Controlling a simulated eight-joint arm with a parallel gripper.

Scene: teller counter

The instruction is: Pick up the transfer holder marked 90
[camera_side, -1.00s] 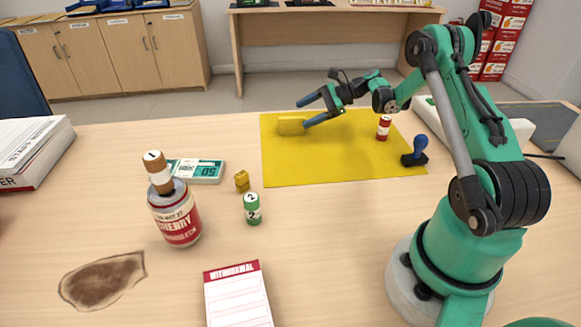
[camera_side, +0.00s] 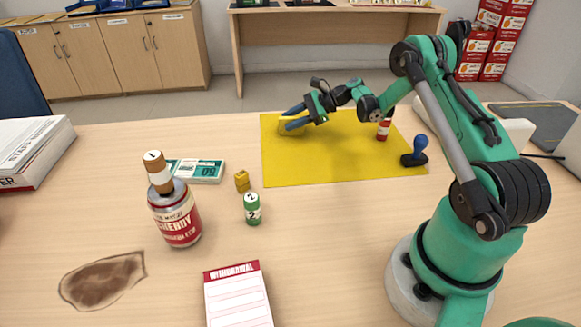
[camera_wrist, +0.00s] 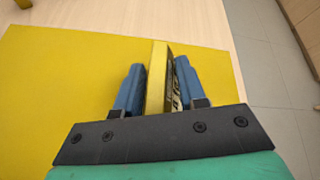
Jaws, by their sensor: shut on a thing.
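A yellow block-like holder (camera_wrist: 157,80) stands on edge between the blue fingers of my gripper (camera_wrist: 159,67) in the wrist view. Its right face carries dark print that I cannot read as a number. The fingers are shut on its two sides. In the side view my gripper (camera_side: 290,116) is at the upper left part of the yellow mat (camera_side: 330,165), and the fingers hide most of the holder. I cannot tell whether the holder touches the mat.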

